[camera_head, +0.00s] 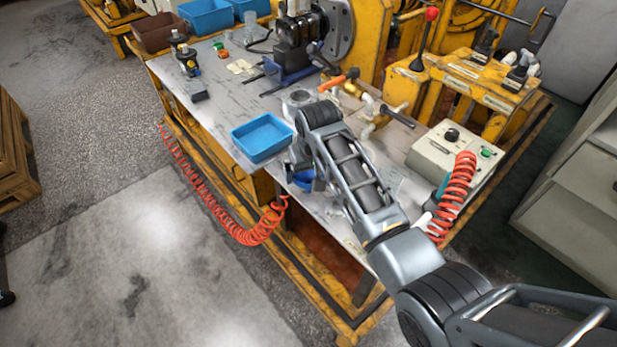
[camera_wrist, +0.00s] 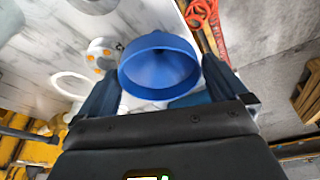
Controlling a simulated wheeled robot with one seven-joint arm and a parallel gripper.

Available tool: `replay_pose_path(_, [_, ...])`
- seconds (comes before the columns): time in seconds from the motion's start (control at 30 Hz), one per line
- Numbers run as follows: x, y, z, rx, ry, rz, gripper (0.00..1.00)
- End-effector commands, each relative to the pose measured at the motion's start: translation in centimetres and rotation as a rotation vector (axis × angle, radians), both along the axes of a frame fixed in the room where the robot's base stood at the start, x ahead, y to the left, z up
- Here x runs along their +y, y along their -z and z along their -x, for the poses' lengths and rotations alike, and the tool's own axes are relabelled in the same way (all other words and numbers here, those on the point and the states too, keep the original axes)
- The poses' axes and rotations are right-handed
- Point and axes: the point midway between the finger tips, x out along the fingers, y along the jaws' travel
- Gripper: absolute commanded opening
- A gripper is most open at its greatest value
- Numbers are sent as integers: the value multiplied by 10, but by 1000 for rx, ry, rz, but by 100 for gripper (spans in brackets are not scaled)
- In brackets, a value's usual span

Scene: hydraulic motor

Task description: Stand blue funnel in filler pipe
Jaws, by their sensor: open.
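The blue funnel (camera_wrist: 160,66) shows in the wrist view with its wide round mouth towards the camera. My gripper (camera_wrist: 163,72) is open, with one dark finger on each side of the funnel; I cannot tell whether either finger touches it. In the head view a blue piece of the funnel (camera_head: 304,181) shows under my gripper (camera_head: 298,172), near the table's front edge; my arm hides much of it. I cannot tell for sure which part is the filler pipe. White piping (camera_head: 367,106) stands behind my arm, beside a grey round fitting (camera_head: 297,97).
A blue tray (camera_head: 262,138) lies just left of my gripper on the metal table (camera_head: 215,118). A control box (camera_head: 452,152) with a red coiled hose (camera_head: 458,190) stands to the right. In the wrist view a white round part with orange spots (camera_wrist: 101,52) is left of the funnel.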

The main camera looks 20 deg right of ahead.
Motion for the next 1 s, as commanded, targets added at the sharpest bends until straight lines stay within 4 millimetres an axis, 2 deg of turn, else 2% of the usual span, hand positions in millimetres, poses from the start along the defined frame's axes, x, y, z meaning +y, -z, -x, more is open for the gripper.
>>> replay_pose_path(0.2, [0, 23, -6, 1, 0, 0, 100])
replay_pose_path(0.47, [0, 26, -7, -1, 0, 0, 100])
replay_pose_path(0.9, [0, 25, -6, -1, 0, 0, 60])
replay_pose_path(1.0, [0, 25, -6, -1, 0, 0, 53])
